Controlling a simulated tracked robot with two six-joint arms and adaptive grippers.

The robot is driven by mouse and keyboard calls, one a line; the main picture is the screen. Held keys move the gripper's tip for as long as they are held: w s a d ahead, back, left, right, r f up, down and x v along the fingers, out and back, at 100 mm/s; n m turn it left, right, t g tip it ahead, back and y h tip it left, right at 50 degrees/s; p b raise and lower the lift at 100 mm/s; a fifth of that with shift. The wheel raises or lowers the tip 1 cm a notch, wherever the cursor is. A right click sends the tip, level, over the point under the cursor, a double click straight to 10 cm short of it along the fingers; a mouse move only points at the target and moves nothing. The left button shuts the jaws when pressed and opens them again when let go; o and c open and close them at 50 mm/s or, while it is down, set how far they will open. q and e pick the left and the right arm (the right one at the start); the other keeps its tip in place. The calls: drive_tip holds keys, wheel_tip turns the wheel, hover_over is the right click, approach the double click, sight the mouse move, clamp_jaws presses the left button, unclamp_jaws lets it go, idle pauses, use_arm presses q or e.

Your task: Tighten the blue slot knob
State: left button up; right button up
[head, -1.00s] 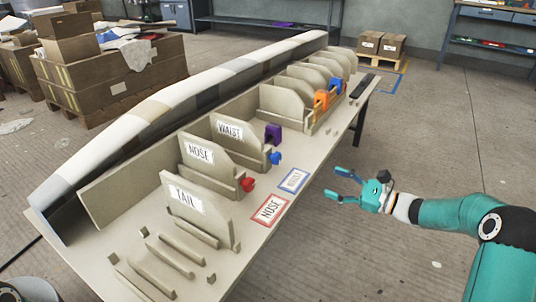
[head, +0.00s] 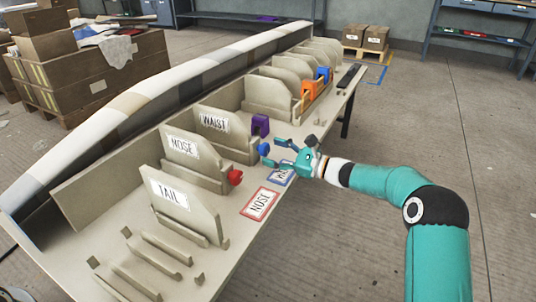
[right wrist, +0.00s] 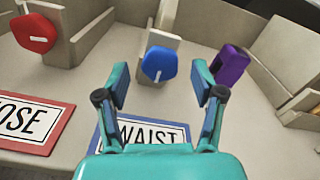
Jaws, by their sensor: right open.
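The blue slot knob (head: 264,149) sits at the near end of the slot holding the panel labelled WAIST (head: 215,122). My right gripper (head: 276,154) is open and empty. Its fingers point at the blue knob from the table's near edge, and the knob appears ahead of and between the fingertips (right wrist: 168,90), apart from them. My left gripper is not in view.
A red knob (right wrist: 34,33) is to the left at the NOSE slot. A purple block (right wrist: 229,65) stands close to the right finger. Framed NOSE (head: 260,204) and WAIST (right wrist: 145,135) cards lie on the table. An orange piece (head: 311,88) is farther back.

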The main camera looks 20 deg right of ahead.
drive_tip(key=shift+x, duration=1.15)
